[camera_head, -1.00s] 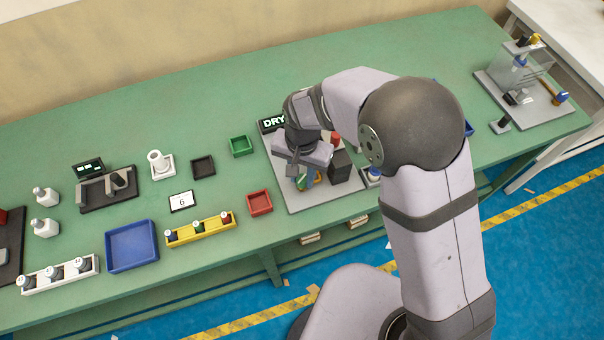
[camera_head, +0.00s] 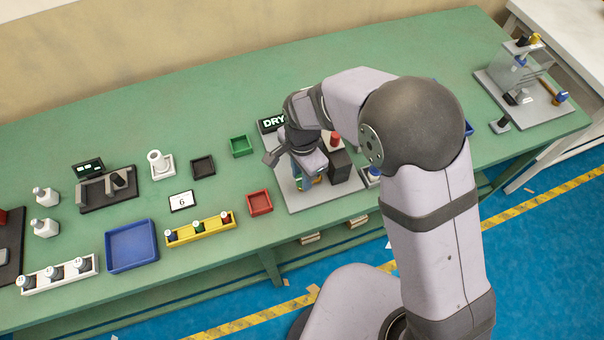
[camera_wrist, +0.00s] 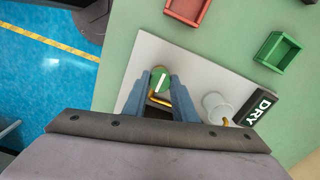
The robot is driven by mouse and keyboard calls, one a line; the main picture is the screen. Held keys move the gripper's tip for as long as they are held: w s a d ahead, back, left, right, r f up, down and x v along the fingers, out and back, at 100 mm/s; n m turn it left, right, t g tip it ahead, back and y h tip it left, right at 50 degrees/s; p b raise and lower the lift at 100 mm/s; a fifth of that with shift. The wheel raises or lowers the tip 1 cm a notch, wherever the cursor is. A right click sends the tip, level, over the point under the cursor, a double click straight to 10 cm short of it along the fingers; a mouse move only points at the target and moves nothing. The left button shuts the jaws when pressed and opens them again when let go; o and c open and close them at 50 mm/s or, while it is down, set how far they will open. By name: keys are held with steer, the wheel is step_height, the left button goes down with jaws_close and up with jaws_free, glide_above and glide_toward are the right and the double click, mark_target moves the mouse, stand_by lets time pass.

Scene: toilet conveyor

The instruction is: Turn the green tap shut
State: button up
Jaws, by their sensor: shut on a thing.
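The green tap (camera_wrist: 160,79) shows as a round green knob with a white bar across it, between my fingertips in the wrist view. My gripper (camera_wrist: 160,77) is shut on the tap from above, one blue-grey finger on each side. In the head view my gripper (camera_head: 302,180) is low over the grey base plate, and the tap is mostly hidden behind it. A brass-coloured pipe (camera_wrist: 160,101) shows just below the knob in the wrist view. The black display (camera_head: 272,123) on the plate reads DRY.
The grey plate (camera_head: 325,194) also carries a dark block (camera_head: 340,166), a red piece (camera_head: 335,139) and a white cup (camera_wrist: 217,107). A red tray (camera_head: 260,202) and a green tray (camera_head: 241,146) stand to the left. Bare table lies behind the plate.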

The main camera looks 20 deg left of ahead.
steer(key=shift+w+r, duration=0.1)
steer(key=o, duration=1)
steer(key=shift+o, duration=0.2)
steer(key=shift+r+b, duration=1.05)
steer(key=shift+r, duration=2.6)
